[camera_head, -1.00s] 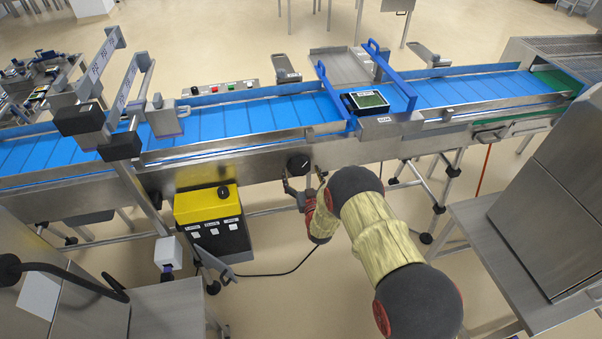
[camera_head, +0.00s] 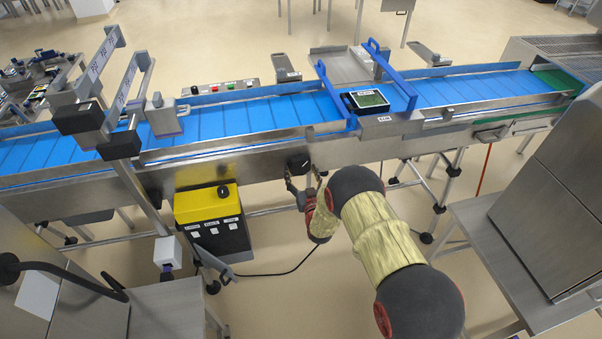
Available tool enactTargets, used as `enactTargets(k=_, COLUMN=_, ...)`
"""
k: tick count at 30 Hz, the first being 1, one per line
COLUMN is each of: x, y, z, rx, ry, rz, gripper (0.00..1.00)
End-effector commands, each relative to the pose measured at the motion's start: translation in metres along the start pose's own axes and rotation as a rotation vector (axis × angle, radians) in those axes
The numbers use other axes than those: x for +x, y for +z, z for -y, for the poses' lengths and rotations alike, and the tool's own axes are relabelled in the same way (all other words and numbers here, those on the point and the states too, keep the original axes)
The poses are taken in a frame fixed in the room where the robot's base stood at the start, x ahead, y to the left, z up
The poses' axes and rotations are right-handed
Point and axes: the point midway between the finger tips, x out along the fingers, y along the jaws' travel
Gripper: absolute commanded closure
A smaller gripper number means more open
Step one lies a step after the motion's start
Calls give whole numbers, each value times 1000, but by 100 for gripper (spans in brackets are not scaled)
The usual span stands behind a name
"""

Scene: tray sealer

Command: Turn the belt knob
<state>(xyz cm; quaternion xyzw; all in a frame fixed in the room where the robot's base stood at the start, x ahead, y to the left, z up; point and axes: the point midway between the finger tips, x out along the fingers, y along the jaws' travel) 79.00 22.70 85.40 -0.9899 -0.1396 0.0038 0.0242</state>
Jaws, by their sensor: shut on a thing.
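The belt knob (camera_head: 299,163) is a small round black knob on the steel front side of the blue conveyor, near the middle of the view. My gripper (camera_head: 302,177) is at the knob, reaching up to it from below and in front. Its dark fingers show on either side just below the knob, and it is shut on the knob. The exact contact is too small to make out. The knob's pointer direction is hard to read.
The blue belt (camera_head: 258,114) runs across the view with a black tray-like box (camera_head: 369,101) on it. A yellow-topped black control box (camera_head: 208,207) stands left of my gripper. A steel cabinet (camera_head: 560,200) stands at right. Open floor lies below the conveyor.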

Motion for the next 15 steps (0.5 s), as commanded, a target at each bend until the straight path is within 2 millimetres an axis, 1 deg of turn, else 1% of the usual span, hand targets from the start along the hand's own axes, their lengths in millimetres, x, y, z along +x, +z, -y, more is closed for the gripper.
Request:
enactTargets(k=8, x=1, y=2, z=1, rx=178, ry=0, rz=-3, gripper=55)
enactTargets(k=15, x=1, y=1, z=2, rx=399, ry=0, rz=-4, gripper=55)
